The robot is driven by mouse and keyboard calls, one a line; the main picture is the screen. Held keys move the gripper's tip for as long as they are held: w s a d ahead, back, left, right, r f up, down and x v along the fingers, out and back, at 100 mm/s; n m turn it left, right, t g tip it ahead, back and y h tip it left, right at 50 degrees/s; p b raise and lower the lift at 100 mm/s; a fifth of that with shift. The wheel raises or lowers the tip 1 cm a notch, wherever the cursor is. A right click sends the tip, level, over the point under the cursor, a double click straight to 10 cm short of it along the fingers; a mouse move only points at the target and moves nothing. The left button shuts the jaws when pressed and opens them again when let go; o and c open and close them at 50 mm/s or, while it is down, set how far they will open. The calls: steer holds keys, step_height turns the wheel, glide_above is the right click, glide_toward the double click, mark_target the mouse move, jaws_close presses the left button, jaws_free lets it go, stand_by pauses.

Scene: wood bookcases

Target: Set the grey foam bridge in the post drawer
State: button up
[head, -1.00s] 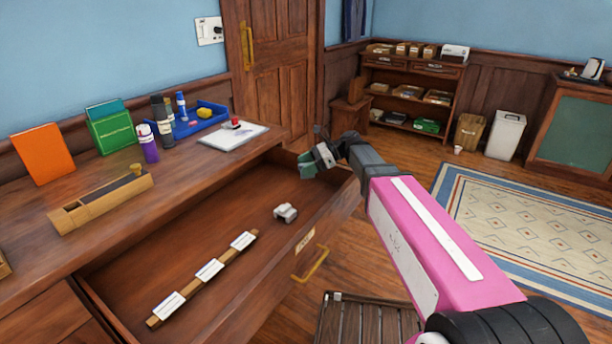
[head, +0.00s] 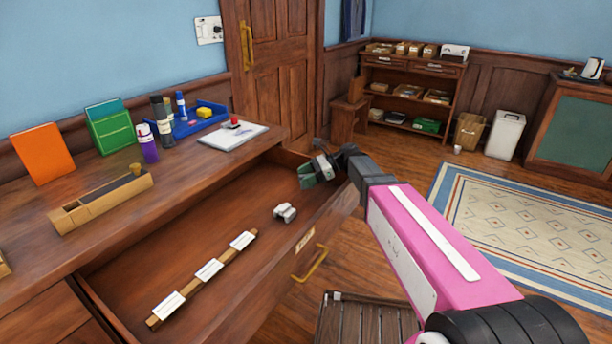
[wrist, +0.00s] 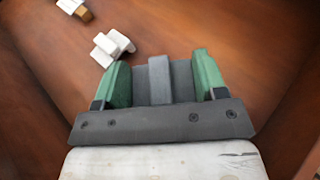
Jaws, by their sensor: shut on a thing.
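My gripper (wrist: 160,64) has green fingers shut on a grey block with a paler middle band, which appears to be the grey foam bridge (wrist: 160,82). In the head view my gripper (head: 310,176) is inside the open post drawer (head: 200,240), near its far right corner. The held piece is hardly visible there. Whether it touches the drawer floor I cannot tell. A white, stepped bridge-like piece (head: 285,212) lies on the drawer floor, closer to the robot than my gripper; it also shows in the wrist view (wrist: 112,46), up and left of the fingers.
A wooden strip with white labels (head: 208,271) lies in the drawer's near part. The drawer front has a brass handle (head: 311,264). The desktop above holds books, bottles, a blue tray (head: 200,120) and a clipboard (head: 234,136). The drawer floor's middle is clear.

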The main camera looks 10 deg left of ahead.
steer(key=shift+f, duration=0.25)
steer(key=o, duration=0.9)
steer(key=shift+r, duration=0.25)
steer(key=v, duration=0.8)
steer(key=r+v, duration=0.1)
steer(key=v, duration=0.3)
steer(key=shift+s, duration=0.1)
